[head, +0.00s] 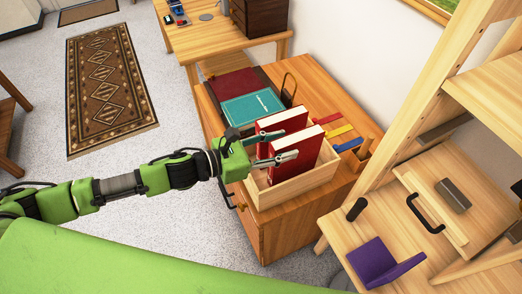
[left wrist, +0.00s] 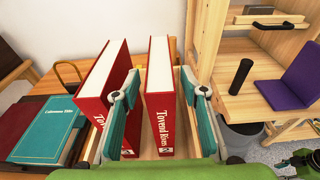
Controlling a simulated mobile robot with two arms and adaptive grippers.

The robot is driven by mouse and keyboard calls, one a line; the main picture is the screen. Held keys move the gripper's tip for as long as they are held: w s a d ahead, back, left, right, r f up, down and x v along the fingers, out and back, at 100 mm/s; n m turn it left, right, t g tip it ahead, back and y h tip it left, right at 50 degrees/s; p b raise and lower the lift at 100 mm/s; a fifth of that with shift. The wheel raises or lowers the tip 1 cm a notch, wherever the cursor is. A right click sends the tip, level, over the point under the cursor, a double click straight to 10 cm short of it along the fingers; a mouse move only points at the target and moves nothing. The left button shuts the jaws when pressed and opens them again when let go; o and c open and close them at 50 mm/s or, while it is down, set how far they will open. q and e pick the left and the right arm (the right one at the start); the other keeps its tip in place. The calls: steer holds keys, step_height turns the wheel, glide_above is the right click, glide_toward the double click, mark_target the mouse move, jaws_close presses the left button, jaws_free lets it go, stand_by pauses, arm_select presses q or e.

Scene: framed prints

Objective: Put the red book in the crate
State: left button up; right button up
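Two red books stand upright in the light wooden crate (head: 300,190) on the cabinet. The nearer red book (head: 303,152) also shows in the left wrist view (left wrist: 160,90), pages up, spine towards the camera. The farther red book (head: 284,121) leans slightly beside it, left in the left wrist view (left wrist: 104,82). My left gripper (head: 277,147) is open, its fingers on either side of the nearer book, with gaps visible in the left wrist view (left wrist: 163,118). One finger lies between the two books. Only a green and black part, perhaps of my right arm, shows at the left wrist view's lower right.
A teal book (head: 252,107) and a dark red book (head: 238,83) lie flat left of the crate. Colored items (head: 338,130) lie behind it. A wooden shelf unit (head: 425,110) with a purple object (head: 382,263) and black cylinder (head: 355,209) stands at right.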

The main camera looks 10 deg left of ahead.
arm_select(q)
steer(key=b+v, duration=0.1)
steer(key=v, duration=0.5)
steer(key=shift+s+a+f+b, duration=0.15)
steer(key=shift+b, duration=0.2)
steer(key=shift+s+a+r, duration=0.35)
